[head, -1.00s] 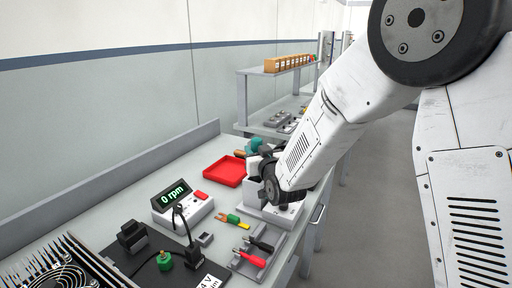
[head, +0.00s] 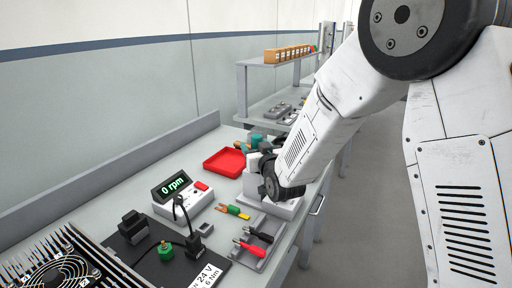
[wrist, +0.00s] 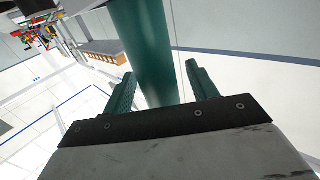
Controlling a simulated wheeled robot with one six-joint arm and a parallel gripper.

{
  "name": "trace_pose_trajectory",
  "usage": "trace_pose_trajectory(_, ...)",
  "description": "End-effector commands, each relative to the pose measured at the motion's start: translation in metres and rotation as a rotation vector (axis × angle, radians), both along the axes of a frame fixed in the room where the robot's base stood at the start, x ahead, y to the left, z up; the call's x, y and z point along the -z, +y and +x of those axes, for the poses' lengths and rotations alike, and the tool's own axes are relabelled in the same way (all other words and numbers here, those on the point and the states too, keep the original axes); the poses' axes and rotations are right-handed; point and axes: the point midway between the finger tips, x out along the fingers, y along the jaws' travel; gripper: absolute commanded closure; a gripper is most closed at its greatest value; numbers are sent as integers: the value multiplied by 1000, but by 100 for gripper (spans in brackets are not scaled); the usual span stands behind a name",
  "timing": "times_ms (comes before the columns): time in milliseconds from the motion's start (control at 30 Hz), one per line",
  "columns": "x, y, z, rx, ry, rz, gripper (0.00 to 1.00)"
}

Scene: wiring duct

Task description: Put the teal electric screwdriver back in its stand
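The teal electric screwdriver shows in the wrist view as a thick teal cylinder (wrist: 150,45) running from the top edge down between the fingers of my gripper (wrist: 160,72). The left finger looks close against it; a thin strip of background shows beside the right finger. I cannot tell whether the fingers press on it. In the head view a teal part (head: 256,140) shows just beyond my gripper, which is over the right side of the bench and mostly hidden by my arm. A white base (head: 285,209) lies under my gripper; I cannot tell whether it is the stand.
A red tray (head: 225,162) lies left of my gripper. Nearer are a box reading 0 rpm (head: 180,195), a green-yellow part (head: 233,211), red and black plugs (head: 250,247) and a finned unit with a fan (head: 55,270).

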Motion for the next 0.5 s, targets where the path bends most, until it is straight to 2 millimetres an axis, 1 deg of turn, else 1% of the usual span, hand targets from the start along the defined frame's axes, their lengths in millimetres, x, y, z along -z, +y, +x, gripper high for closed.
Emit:
trace_pose_trajectory(67, 0, 0, -2, 0, 1, 0, 42)
trace_pose_trajectory(167, 0, -3, -11, 0, 1, 0, 42)
trace_pose_trajectory(400, -1, -13, -50, -1, 0, 0, 42)
trace_pose_trajectory(500, -1, -17, -63, -1, -1, 0, 42)
